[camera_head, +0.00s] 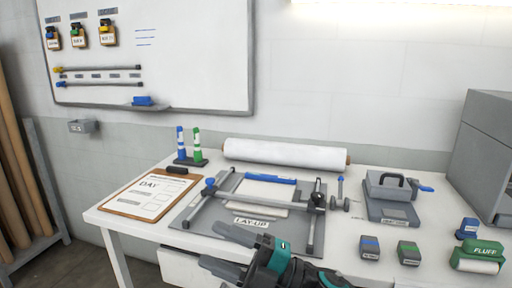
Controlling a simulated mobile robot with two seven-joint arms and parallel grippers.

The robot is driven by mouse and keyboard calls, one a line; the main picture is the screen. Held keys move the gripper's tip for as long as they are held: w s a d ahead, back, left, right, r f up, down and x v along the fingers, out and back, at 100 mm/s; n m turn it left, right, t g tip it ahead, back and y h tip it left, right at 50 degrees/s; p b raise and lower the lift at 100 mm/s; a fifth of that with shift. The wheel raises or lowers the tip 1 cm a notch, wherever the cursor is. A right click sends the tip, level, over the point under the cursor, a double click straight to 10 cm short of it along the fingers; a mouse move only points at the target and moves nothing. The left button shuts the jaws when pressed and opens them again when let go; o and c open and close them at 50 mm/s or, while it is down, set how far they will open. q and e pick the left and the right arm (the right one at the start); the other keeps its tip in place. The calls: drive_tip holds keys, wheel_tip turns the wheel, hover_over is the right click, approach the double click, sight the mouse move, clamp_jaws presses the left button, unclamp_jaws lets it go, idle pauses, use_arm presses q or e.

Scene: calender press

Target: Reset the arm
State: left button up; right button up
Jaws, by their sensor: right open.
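My right gripper (222,250) reaches in from the bottom edge, its two dark fingers spread apart and pointing left. It is open and empty, in front of the table's front edge and the grey lay-up board (193,222). The lay-up board carries a frame with rails and a blue-edged bar (270,179). My left gripper does not show.
A clipboard (128,206) lies at the table's left. A white roll (285,153) lies at the back, beside blue and green striped posts (197,147). A grey handled press (388,208), small blocks (370,248) and a green FLUFF roller (481,251) stand right.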

drive_tip(key=d+f+m+t+h, duration=1.35)
drive_tip(key=f+m, duration=0.25)
drive_tip(key=m, duration=0.5)
drive_tip(key=s+d+f+m+g+h, duration=0.6)
drive_tip(key=s+d+f, duration=0.4)
drive_tip(key=s+f, duration=0.4)
drive_tip(key=shift+s+f+m+g, duration=0.15)
drive_tip(key=shift+s+m+g, duration=0.25)
drive_tip(key=shift+m, duration=0.2)
